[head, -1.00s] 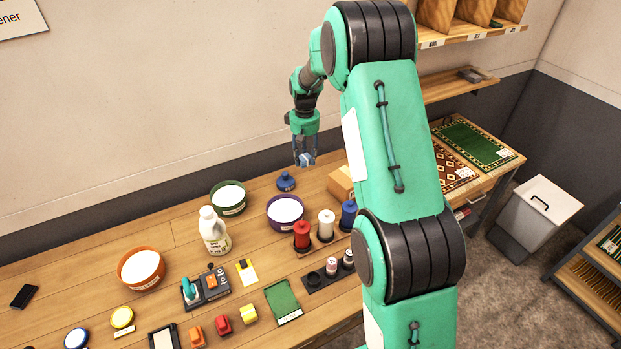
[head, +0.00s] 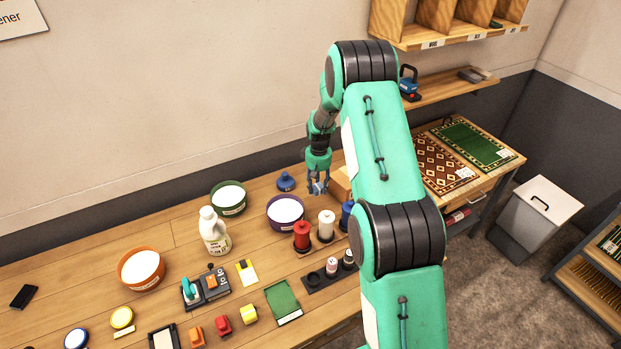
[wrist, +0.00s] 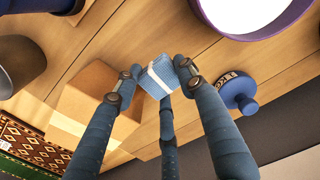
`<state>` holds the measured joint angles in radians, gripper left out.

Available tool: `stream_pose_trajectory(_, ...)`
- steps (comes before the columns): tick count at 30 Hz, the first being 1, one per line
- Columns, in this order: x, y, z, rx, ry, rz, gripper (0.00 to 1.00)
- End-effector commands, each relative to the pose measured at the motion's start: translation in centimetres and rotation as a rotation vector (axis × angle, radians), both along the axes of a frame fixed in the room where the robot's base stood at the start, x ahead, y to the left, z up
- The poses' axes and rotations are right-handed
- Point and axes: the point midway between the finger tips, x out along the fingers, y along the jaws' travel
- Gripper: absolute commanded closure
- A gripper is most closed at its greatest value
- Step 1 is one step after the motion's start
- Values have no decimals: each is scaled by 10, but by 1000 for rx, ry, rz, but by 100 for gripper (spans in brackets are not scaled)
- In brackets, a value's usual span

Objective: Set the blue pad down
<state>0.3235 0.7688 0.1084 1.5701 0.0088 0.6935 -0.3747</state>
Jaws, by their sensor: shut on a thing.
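The blue pad (wrist: 158,76) is a small light-blue block with a white band around it. In the wrist view my gripper (wrist: 160,78) is shut on it, with dark fingers on both sides. In the head view my gripper (head: 318,188) points down over the back of the wooden table, between the blue knobbed disc (head: 285,181) and the cardboard box (head: 340,184). The pad is small there and partly covered by the fingers. I cannot tell whether its underside touches the tabletop.
The box (wrist: 88,98) is left of the pad in the wrist view, and the blue disc (wrist: 238,92) is right. A purple bowl (head: 286,222) and red, white and blue spools (head: 302,238) stand in front. Bare wood shows between box and disc.

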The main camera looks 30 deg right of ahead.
Motion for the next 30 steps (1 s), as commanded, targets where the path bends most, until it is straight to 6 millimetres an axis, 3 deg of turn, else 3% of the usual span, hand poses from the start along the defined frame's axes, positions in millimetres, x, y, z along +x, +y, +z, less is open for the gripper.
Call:
stream_pose_trajectory(5,0,0,-10,0,0,0,78)
stream_pose_trajectory(19,5,-1,-11,0,0,0,78)
stream_pose_trajectory(30,45,-14,-15,0,0,0,78)
